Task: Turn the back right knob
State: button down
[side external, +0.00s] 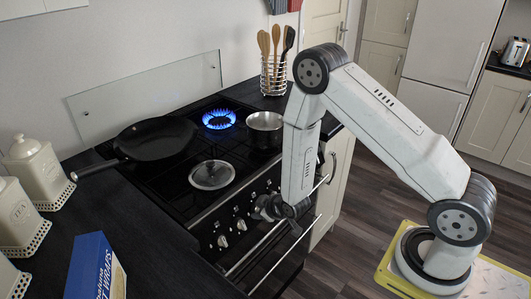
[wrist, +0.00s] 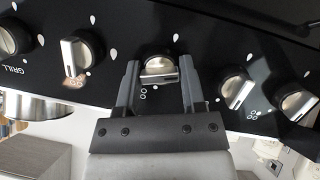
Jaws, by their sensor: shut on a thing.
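My gripper (wrist: 159,66) is shut on a black and silver stove knob (wrist: 157,70), one finger on either side of it. The knob's silver bar lies across the gap, nearly level in the wrist view. Small burner marks sit beside it, but I cannot read clearly which burner they show. In the side view my gripper (side external: 280,208) is at the stove's front panel and hides the held knob. The back right burner (side external: 218,119) burns with a blue flame.
Other knobs flank the held one, including one to its right (wrist: 236,89) and one to its left (wrist: 80,55). A black pan (side external: 158,138), a small pot (side external: 265,128) and a lid (side external: 212,175) are on the hob. An oven rail (side external: 255,249) runs below the panel.

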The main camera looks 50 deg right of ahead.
jog(key=shift+m, duration=0.3)
jog(key=m+y, duration=0.1)
jog(key=m, duration=0.2)
jog(key=shift+d+m+y, duration=0.1)
jog(key=shift+m+y, duration=0.3)
jog(key=m+y, duration=0.2)
jog(key=m, duration=0.2)
jog(key=shift+m, duration=0.4)
jog(key=m, duration=0.2)
jog(key=m+t+y, duration=0.1)
jog(key=m, duration=0.1)
jog(key=shift+d+m+y, duration=0.1)
jog(key=shift+m+y, duration=0.2)
jog(key=m+t, duration=0.1)
jog(key=m, duration=0.1)
jog(key=m+t, duration=0.1)
jog(key=m, duration=0.2)
jog(key=shift+f+y, duration=0.1)
jog(key=shift+y, duration=0.2)
jog(key=shift+c, duration=1)
grip_release()
